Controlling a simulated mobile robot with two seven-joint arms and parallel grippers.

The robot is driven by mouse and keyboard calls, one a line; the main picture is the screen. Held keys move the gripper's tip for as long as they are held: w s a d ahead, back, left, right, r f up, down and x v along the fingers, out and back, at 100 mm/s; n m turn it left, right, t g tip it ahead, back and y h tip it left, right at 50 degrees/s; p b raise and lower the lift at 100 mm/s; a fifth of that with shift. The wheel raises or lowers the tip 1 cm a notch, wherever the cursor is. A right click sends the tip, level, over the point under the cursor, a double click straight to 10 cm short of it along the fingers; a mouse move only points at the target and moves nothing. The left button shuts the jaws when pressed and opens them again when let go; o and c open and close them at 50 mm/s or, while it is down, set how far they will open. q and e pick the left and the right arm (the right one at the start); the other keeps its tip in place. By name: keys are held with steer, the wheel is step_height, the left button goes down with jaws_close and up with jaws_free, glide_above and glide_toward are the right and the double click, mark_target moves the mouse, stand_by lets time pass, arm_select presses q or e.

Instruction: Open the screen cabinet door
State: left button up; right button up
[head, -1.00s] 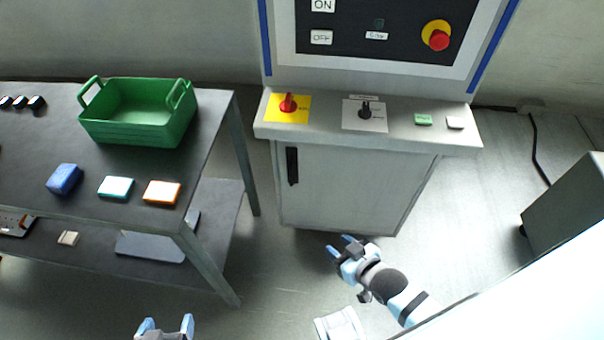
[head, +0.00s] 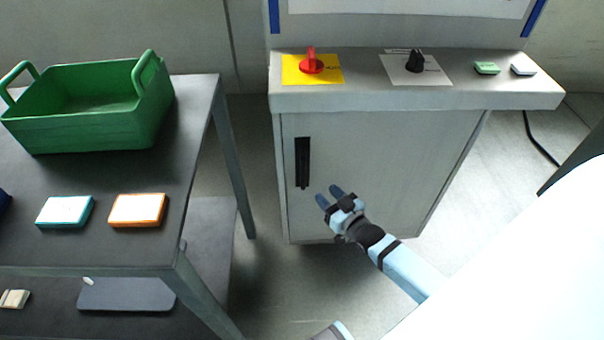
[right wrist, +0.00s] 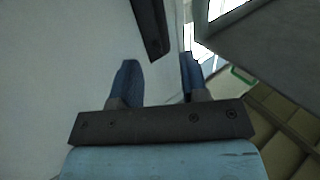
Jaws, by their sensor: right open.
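The screen cabinet door (head: 385,165) is the pale grey front panel below the console ledge, and it looks shut. Its black vertical handle (head: 303,162) is near the door's left edge. My right gripper (head: 329,196) is open and empty, just right of and below the handle in the head view. In the right wrist view the dark handle (right wrist: 152,28) is beyond the two blue fingertips of the gripper (right wrist: 160,75), apart from them, with the pale door surface at left.
A dark table (head: 190,150) stands at left with a green crate (head: 90,125), a teal-edged box (head: 65,211) and an orange-edged box (head: 138,210). The console ledge (head: 360,96) with a red knob (head: 312,64) overhangs the door. Floor is clear between table and cabinet.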

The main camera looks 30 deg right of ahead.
steer(key=b, duration=0.2)
glide_above(303, 186)
steer(key=shift+w+d, duration=0.25)
steer(key=shift+w, duration=0.05)
arm_select(q)
steer(key=r, duration=0.1)
steer(key=w+d+r+t, duration=0.1)
steer(key=r+t+h, duration=0.1)
steer(key=shift+w+d+r, duration=0.1)
steer(key=shift+w+d, duration=0.2)
steer(key=shift+d, duration=0.1)
arm_select(e)
steer(key=shift+c, duration=0.7)
arm_select(q)
steer(key=shift+w+r, duration=0.1)
steer(key=shift+r, duration=0.05)
arm_select(e)
jaws_close()
